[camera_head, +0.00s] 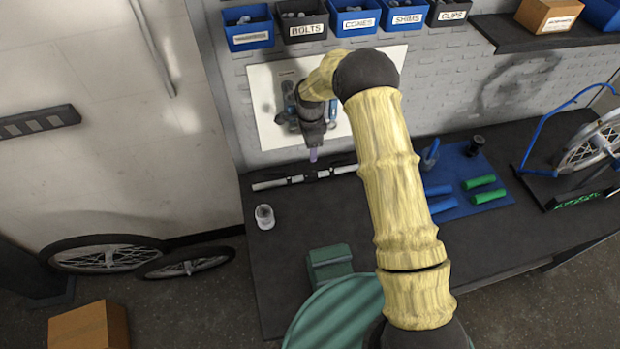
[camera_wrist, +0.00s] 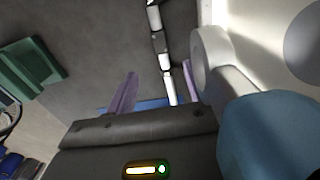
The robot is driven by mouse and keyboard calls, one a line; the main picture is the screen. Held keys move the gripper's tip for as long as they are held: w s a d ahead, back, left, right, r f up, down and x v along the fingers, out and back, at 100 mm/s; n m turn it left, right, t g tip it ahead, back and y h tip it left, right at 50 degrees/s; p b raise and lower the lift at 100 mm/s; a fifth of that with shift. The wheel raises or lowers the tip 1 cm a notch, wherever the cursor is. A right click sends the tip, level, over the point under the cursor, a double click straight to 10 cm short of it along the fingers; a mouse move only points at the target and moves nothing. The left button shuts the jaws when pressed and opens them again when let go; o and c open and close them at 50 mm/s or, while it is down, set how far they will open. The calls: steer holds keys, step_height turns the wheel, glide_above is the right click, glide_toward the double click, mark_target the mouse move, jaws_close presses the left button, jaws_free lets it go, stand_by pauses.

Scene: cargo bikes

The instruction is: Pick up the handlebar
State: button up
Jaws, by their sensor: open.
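The handlebar (camera_head: 272,184) is a straight bar with silver and black sections. It lies along the back of the dark workbench, near the wall, in the head view. In the wrist view the handlebar (camera_wrist: 165,62) runs from the top edge down between the fingers. In the wrist view my gripper (camera_wrist: 160,69) is open, with one finger on each side of the bar. I see no grip on it. The bar's lower end there is hidden by the gripper body.
A small clear cup (camera_head: 264,217) stands front left of the bar. A green block-like fixture (camera_head: 330,263) sits at the bench's front. A blue mat (camera_head: 470,206) with blue and green grips lies to the right. Labelled bins (camera_head: 302,30) hang on the wall above.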

steer(key=b, duration=0.3)
glide_above(310, 173)
step_height(310, 173, down, 8)
steer(key=shift+s+r, duration=0.1)
steer(key=shift+r, duration=0.1)
step_height(310, 173, down, 6)
steer(key=b, duration=0.2)
steer(key=shift+b, duration=0.35)
steer(key=shift+r, duration=0.1)
jaws_close()
steer(key=shift+r, duration=0.15)
